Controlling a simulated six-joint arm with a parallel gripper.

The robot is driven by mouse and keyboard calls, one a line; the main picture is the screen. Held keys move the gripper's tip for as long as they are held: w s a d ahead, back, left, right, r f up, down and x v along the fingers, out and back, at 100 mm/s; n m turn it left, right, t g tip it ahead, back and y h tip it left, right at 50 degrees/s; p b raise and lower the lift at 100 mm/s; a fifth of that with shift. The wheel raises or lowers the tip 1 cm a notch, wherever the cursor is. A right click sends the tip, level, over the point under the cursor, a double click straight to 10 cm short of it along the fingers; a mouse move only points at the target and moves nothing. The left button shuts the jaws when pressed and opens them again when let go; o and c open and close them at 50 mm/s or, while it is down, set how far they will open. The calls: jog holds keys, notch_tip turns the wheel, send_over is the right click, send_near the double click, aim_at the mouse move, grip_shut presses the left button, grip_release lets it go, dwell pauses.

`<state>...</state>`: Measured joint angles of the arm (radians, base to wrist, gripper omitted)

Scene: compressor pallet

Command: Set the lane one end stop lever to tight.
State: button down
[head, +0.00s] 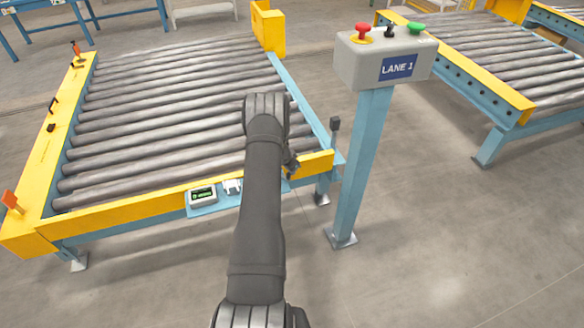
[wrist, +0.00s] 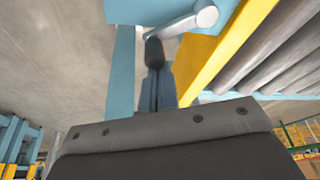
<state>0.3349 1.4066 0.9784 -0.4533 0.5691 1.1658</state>
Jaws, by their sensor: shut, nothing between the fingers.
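The lane one conveyor (head: 130,209) has a yellow front rail and grey rollers. A small dark upright part with a square head (head: 335,124) stands at its near right corner; I cannot tell whether it is the end stop lever. Orange levers stand on the left rail, at the far end (head: 75,48) and the near corner (head: 10,200). No tight marking is readable. My gripper (head: 291,168) is beside the front rail's right part, mostly hidden by my arm. In the wrist view its shut, empty fingers (wrist: 154,62) are beside a yellow rail and below a pale rod (wrist: 205,16); contact is unclear.
The LANE 1 control box (head: 385,62) stands on a blue post (head: 364,160) right of my arm, with red, black and green controls. A small display (head: 202,195) sits on the front rail's ledge. A second conveyor (head: 490,60) is at the right.

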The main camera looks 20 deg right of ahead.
jog(key=a+m, duration=0.1)
jog(key=m, duration=0.1)
jog(key=s+m+g, duration=0.1)
jog(key=m, duration=0.1)
jog(key=a+m, duration=0.1)
jog(key=shift+s+a+m+g, duration=0.35)
jog(key=shift+s+m+g, duration=0.05)
jog(key=shift+s+a, duration=0.1)
jog(key=shift+a, duration=0.35)
jog(key=shift+s+d, duration=0.1)
jog(key=shift+d, duration=0.4)
notch_tip(320, 180, up, 9)
jog(key=shift+r, duration=0.15)
dwell(0.7)
